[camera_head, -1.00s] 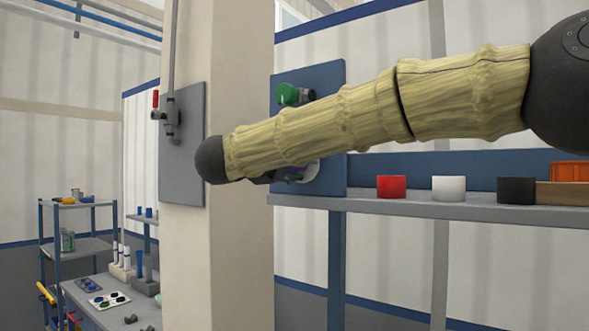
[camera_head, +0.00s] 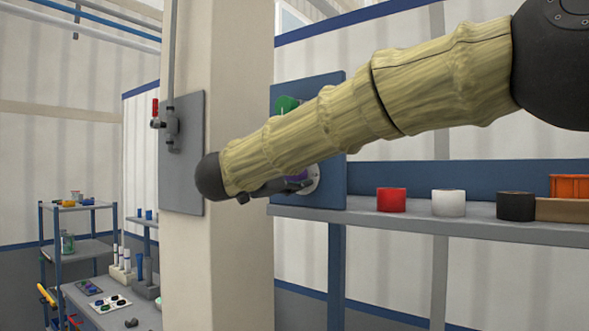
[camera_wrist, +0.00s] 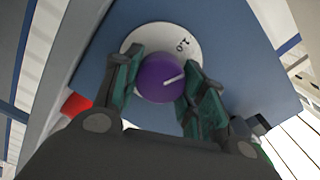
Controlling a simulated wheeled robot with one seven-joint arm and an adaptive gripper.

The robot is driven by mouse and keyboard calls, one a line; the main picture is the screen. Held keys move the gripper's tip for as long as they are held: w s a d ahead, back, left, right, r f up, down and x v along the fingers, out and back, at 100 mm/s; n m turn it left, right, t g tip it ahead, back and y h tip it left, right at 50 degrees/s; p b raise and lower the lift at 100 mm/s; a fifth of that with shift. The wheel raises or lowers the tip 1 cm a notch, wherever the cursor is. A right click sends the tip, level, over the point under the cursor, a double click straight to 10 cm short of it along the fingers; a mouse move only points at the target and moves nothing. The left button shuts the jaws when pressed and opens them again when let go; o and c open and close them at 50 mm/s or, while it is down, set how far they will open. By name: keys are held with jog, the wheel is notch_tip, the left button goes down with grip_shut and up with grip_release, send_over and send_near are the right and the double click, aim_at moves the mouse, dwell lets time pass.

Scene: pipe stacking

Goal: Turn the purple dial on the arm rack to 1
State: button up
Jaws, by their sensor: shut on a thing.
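The purple dial (camera_wrist: 160,80) sits on a round white plate (camera_wrist: 150,38) on the blue panel of the rack. Its white pointer line slants to the upper right, a little short of the digits on the plate, which read like 1 and 0. My gripper (camera_wrist: 163,70) has its green-padded fingers on both sides of the dial, shut on it. In the head view my gripper (camera_head: 278,188) shows dark below my forearm. Only a sliver of the purple dial (camera_head: 296,176) shows there, and my arm hides the rest.
The blue panel (camera_head: 330,110) also bears a green knob (camera_head: 287,104), partly behind my arm. A shelf to the right holds red (camera_head: 391,199), white (camera_head: 448,203) and black (camera_head: 515,206) cylinders and an orange bin (camera_head: 570,186). A pillar (camera_head: 235,80) stands left of the panel.

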jog(key=shift+n+p, duration=1.25)
jog(key=shift+n, duration=0.65)
jog(key=shift+f, duration=0.1)
jog(key=o, duration=1)
jog(key=shift+o, duration=0.2)
jog(key=shift+s+a, duration=0.1)
jog(key=v, duration=1.1)
jog(key=shift+s+a, duration=0.2)
jog(key=shift+s, duration=0.1)
